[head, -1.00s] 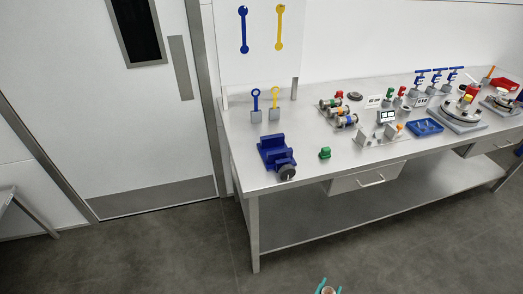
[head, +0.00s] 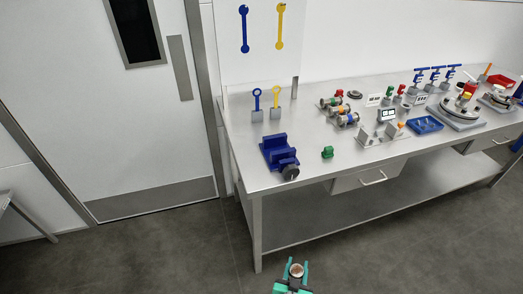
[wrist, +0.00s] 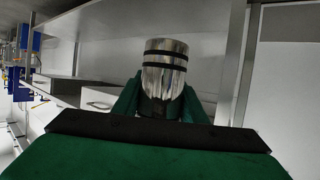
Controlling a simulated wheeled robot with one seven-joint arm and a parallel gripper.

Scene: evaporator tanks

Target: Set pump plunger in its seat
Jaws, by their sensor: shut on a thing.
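My gripper (head: 294,272) is low in the head view, over the floor in front of the bench. Its green fingers are shut on the pump plunger (head: 296,269). In the wrist view the plunger (wrist: 165,65) is a shiny metal cylinder with two dark bands, held between the fingers (wrist: 160,98). Its lower part is hidden by the gripper. I cannot tell for sure which fixture on the bench is the plunger's seat.
A drawer (head: 362,180) hangs under the front edge. The floor in front is clear.

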